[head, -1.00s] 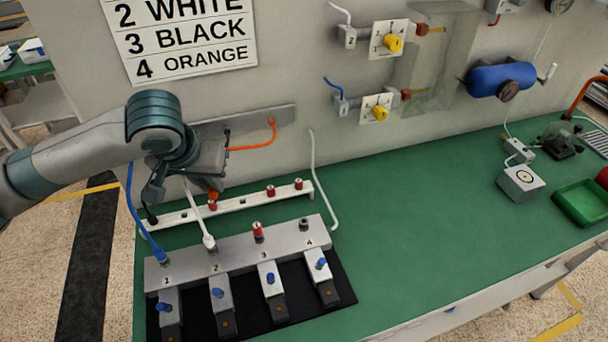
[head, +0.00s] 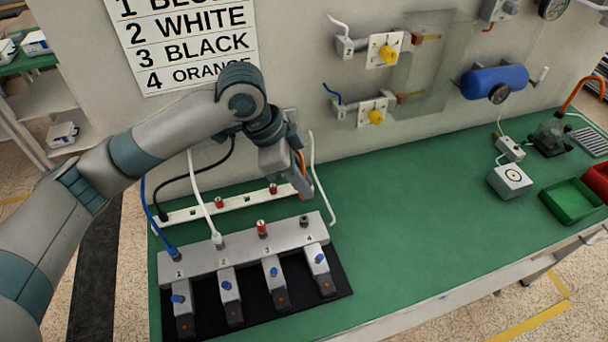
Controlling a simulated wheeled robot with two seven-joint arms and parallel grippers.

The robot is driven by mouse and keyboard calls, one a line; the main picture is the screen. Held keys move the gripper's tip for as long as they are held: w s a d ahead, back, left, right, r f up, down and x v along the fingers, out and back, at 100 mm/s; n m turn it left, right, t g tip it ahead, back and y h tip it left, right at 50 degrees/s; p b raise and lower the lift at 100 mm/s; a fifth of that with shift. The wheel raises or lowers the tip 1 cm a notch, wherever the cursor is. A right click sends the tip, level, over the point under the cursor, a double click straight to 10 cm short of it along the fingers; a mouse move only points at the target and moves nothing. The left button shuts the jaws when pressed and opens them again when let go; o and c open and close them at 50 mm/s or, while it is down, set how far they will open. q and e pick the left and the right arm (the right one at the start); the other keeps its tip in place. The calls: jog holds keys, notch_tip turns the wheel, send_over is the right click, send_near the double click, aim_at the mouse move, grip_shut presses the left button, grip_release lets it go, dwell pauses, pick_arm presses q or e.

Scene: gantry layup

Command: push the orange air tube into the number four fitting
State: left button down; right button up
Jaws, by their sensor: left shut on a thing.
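My left gripper (head: 302,190) is shut on the orange air tube (head: 301,160), just behind and above the number four fitting. Only a short orange stretch shows beside the gripper; the tube's tip is hidden. The number four fitting (head: 304,221) is a small dark port at the right end of the grey manifold block (head: 205,257). I see a gap between the gripper and this fitting. The blue tube (head: 145,200) runs to port 1 and the white tube (head: 201,195) to port 2. Port 3 carries a red-topped fitting (head: 261,228). My right gripper is not in view.
A white rack strip (head: 240,202) with red pieces lies behind the block. A black tube (head: 190,183) ends at its left part. A loose white tube (head: 318,178) hangs just right of my gripper.

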pick_arm(q)
jog(key=shift+d, duration=0.1)
jog(key=shift+r, duration=0.1)
dwell(0.4)
jog(key=shift+p, duration=0.65)
jog(key=shift+s+f+b, duration=0.1)
jog(key=shift+f+b, duration=0.3)
jog(key=shift+f, duration=0.3)
jog(key=shift+f+b, duration=0.7)
jog(key=shift+f, duration=1.55)
jog(key=shift+p, duration=1.5)
jog(key=shift+f+b, duration=0.5)
jog(key=shift+f, duration=0.95)
